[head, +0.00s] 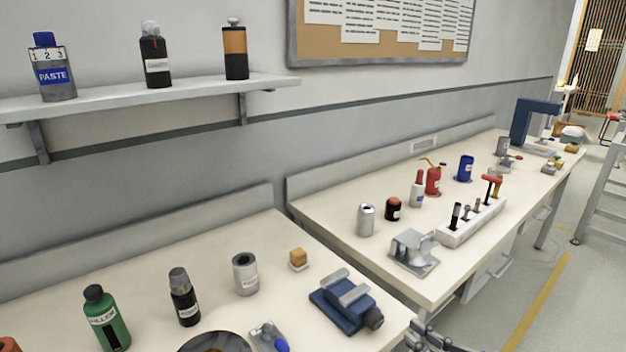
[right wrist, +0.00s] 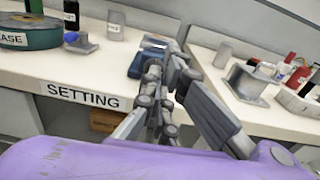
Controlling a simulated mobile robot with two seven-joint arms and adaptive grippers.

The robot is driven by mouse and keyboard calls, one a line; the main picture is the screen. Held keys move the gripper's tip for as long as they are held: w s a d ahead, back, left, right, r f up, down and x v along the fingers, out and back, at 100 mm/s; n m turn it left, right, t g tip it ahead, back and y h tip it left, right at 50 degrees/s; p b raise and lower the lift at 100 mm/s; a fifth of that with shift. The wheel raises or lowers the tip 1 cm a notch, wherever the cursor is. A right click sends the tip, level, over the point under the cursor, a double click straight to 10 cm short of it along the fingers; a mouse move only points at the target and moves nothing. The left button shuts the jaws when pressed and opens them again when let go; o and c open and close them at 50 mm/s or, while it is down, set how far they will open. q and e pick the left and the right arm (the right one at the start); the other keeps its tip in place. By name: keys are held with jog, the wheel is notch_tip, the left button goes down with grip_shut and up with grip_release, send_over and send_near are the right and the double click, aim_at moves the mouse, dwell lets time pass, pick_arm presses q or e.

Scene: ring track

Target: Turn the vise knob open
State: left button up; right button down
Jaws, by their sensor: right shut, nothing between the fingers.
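The vise (head: 340,303) is a blue body with grey jaws near the right front corner of the near bench. Its dark round knob (head: 374,318) faces the front right edge. My right gripper (head: 430,338) shows only in part, low in the head view, off the bench edge and to the right of the knob, apart from it. In the right wrist view my right gripper (right wrist: 172,60) is shut and empty, with the blue vise (right wrist: 142,62) just beyond and left of its tips. The knob cannot be made out there. My left gripper is out of view.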

aim_at(374, 320)
jog(key=p+x, duration=0.1)
jog(key=x, duration=0.5)
jog(key=shift+w+p, duration=0.3)
jog(key=shift+a+r, duration=0.1)
jog(key=shift+a, duration=0.1)
dwell(0.3)
